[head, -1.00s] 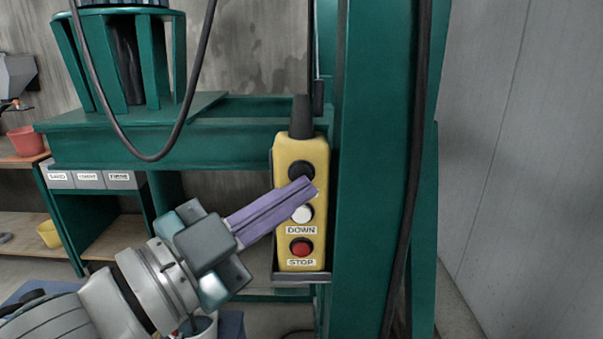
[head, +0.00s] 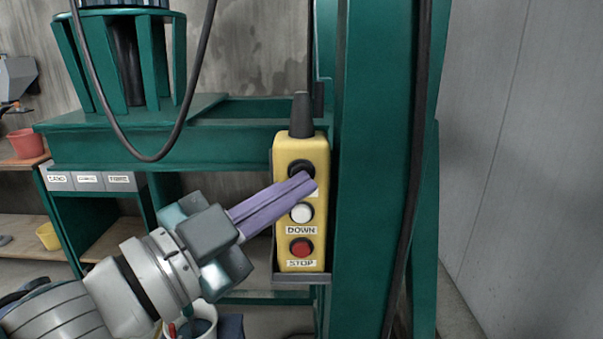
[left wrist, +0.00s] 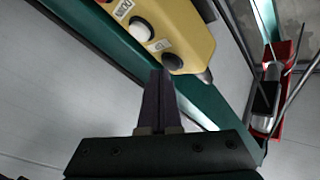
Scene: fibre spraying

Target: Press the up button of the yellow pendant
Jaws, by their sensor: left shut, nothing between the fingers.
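The yellow pendant (head: 318,240) hangs upright against the green machine. It has a black top button (head: 300,166), a white button (head: 302,212) labelled DOWN and a red button (head: 301,247) labelled STOP. My left gripper (head: 314,183) is shut and empty, its purple fingertips in front of the pendant, overlapping the lower edge of the black button. The label under that button is mostly hidden by the fingers. In the left wrist view the pendant (left wrist: 182,18) is at the top, and my fingertips (left wrist: 161,72) are close beside the black button (left wrist: 173,61). I cannot tell whether they touch it.
A green column (head: 375,180) stands just right of the pendant, with a black cable (head: 416,150) down it. Grey labelled bins (head: 90,181) are at the left. A red holder (left wrist: 265,122) with a tool shows in the left wrist view.

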